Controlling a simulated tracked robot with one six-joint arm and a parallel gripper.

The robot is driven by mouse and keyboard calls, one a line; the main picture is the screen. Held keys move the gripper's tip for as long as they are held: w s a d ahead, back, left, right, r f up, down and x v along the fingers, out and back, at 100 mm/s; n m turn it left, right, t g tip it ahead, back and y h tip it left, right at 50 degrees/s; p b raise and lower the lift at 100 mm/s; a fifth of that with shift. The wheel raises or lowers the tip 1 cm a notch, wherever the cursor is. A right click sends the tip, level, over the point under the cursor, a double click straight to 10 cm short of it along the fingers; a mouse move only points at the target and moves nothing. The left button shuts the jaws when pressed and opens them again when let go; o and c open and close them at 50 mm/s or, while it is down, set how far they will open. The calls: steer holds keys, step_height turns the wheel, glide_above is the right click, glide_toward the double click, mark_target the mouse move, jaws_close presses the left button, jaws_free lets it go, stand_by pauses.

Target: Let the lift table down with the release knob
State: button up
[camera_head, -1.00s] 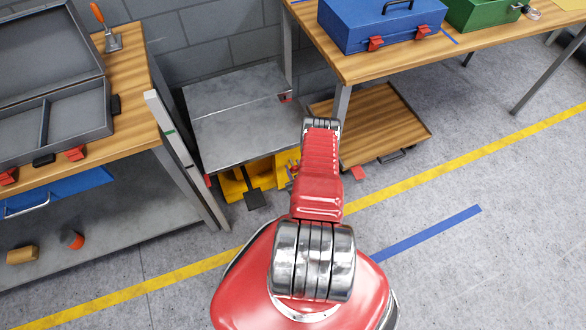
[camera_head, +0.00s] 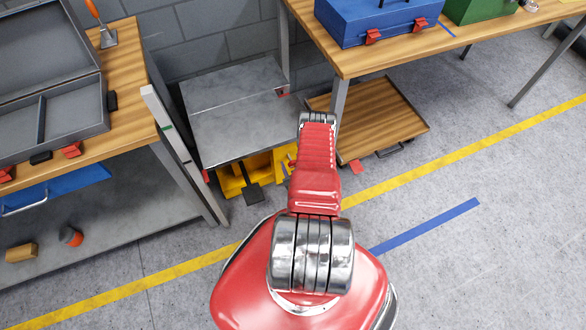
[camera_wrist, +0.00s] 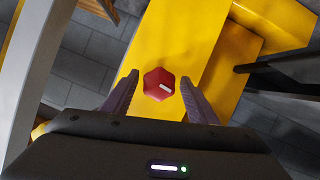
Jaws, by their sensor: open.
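The lift table has a grey metal top (camera_head: 235,112) and a yellow base (camera_head: 265,172), standing between the two benches in the head view. A dark pedal (camera_head: 252,194) sticks out at its front. In the wrist view, the red six-sided release knob (camera_wrist: 158,84), with a pale mark on it, sits on a yellow part of the base (camera_wrist: 180,35). My gripper (camera_wrist: 160,88) is open, with one finger on each side of the knob in the picture. I cannot tell whether the fingers touch it. In the head view my arm hides the gripper.
A wooden bench (camera_head: 130,65) with an open grey case (camera_head: 60,125) stands at the left. A bench (camera_head: 370,62) with a blue toolbox (camera_head: 375,20) stands at the right, above a low wooden platform (camera_head: 375,120). The floor at the right front is clear.

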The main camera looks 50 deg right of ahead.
steer(key=v, duration=1.3)
steer(key=shift+s+a, duration=0.2)
steer(key=shift+s, duration=0.1)
